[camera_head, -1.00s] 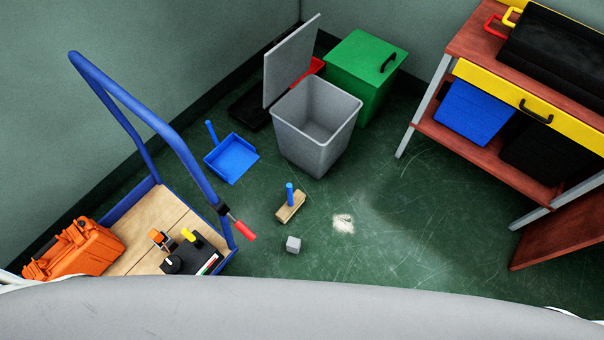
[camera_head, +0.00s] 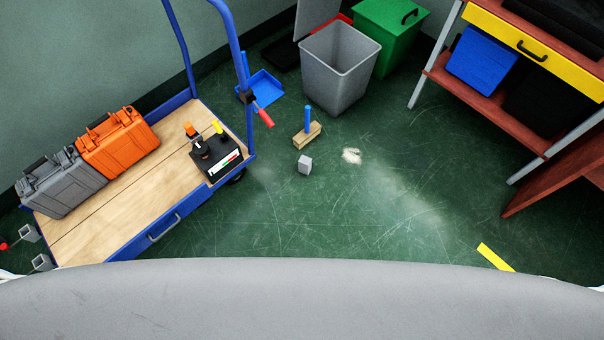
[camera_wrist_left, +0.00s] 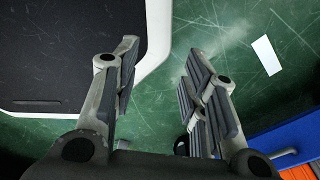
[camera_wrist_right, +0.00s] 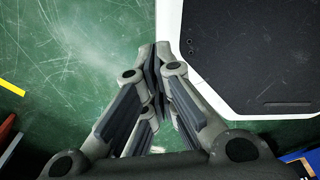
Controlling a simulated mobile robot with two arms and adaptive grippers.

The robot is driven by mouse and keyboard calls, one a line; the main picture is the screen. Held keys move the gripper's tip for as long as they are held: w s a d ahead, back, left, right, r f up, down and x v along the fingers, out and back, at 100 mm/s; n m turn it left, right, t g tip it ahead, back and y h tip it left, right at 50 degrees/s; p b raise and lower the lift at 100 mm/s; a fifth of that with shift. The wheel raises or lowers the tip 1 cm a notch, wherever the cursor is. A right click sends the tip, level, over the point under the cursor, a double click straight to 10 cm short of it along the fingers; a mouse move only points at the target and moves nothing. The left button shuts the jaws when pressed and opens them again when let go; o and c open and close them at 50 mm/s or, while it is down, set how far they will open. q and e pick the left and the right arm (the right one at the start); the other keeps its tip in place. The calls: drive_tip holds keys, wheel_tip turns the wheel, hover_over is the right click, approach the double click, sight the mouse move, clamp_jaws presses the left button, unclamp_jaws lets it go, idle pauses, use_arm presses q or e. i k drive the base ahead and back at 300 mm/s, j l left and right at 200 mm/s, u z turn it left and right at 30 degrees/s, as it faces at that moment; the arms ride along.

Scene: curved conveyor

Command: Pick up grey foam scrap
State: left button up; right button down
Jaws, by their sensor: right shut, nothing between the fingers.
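The grey foam scrap (camera_head: 305,165) is a small grey block on the green floor in the head view. It lies just in front of a wooden hand brush with a blue handle (camera_head: 307,131). Neither wrist view shows the scrap. My left gripper (camera_wrist_left: 158,65) is open and empty above bare floor, beside my own base. My right gripper (camera_wrist_right: 155,55) is shut with nothing in it, its fingertips together above the floor. Neither gripper shows in the head view.
A blue-framed cart (camera_head: 130,220) with orange (camera_head: 118,143) and grey cases (camera_head: 62,183) stands at left. A grey bin (camera_head: 338,70), blue dustpan (camera_head: 262,88) and green box (camera_head: 390,35) are at the back. A red-brown workbench (camera_head: 480,100) stands right.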

sight(305, 164)
drive_tip(key=i+l+u, duration=0.1)
drive_tip(key=u, duration=0.3)
drive_tip(key=l+u, duration=0.3)
drive_tip(key=u, duration=0.15)
drive_tip(key=l+u, duration=0.4)
drive_tip(key=i+l+u, duration=0.1)
drive_tip(key=u, duration=0.3)
